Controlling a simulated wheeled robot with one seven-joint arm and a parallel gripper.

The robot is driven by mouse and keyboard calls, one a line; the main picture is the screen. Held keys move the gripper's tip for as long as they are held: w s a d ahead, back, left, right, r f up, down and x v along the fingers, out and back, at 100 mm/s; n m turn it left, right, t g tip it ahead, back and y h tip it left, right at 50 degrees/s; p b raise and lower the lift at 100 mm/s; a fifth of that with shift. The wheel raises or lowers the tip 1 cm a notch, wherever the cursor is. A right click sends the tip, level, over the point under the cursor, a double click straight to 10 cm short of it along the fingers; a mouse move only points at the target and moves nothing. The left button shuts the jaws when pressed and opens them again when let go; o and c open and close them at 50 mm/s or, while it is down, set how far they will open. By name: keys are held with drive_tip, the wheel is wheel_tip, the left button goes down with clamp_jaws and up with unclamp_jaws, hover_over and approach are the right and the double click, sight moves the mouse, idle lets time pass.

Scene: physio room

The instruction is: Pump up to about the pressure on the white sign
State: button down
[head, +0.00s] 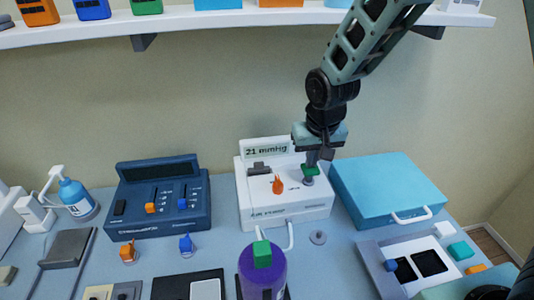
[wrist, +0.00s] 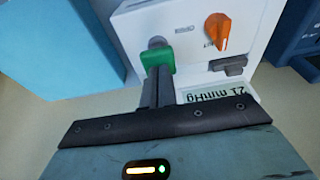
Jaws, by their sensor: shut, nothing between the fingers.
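The white air pump (head: 265,208) stands at the back of the table. A raised white panel behind it carries the reading "21 mmHg" (head: 267,149), upside down in the wrist view (wrist: 214,93). An orange knob (head: 278,185) and a dark grey switch (head: 260,168) are on its top, left of a green plunger cap (head: 310,170) on a grey stem. My gripper (head: 313,160) is shut and empty, pointing down at the green cap. In the wrist view its fingertips (wrist: 158,76) are at the cap (wrist: 157,60); I cannot tell whether they touch. No other pressure figure is readable.
White tubes (head: 289,237) run from the pump's front towards a purple cylinder (head: 262,272) with a green block on top. A blue control box (head: 165,215) stands left, a light-blue case (head: 385,185) close on the right. A shelf (head: 230,18) runs overhead.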

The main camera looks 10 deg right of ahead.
drive_tip(key=shift+f+b, duration=0.95)
drive_tip(key=shift+f, duration=0.65)
drive_tip(key=shift+r, duration=0.1)
drive_tip(key=shift+r+p, duration=1.9)
drive_tip(key=shift+r, duration=0.3)
drive_tip(key=shift+f+b, duration=1.35)
drive_tip(key=shift+f, duration=0.65)
drive_tip(key=shift+r+p, duration=1.7)
drive_tip(key=shift+r, duration=0.3)
drive_tip(key=shift+r, duration=0.1)
wheel_tip(320, 180, up, 5)
drive_tip(key=p, duration=0.4)
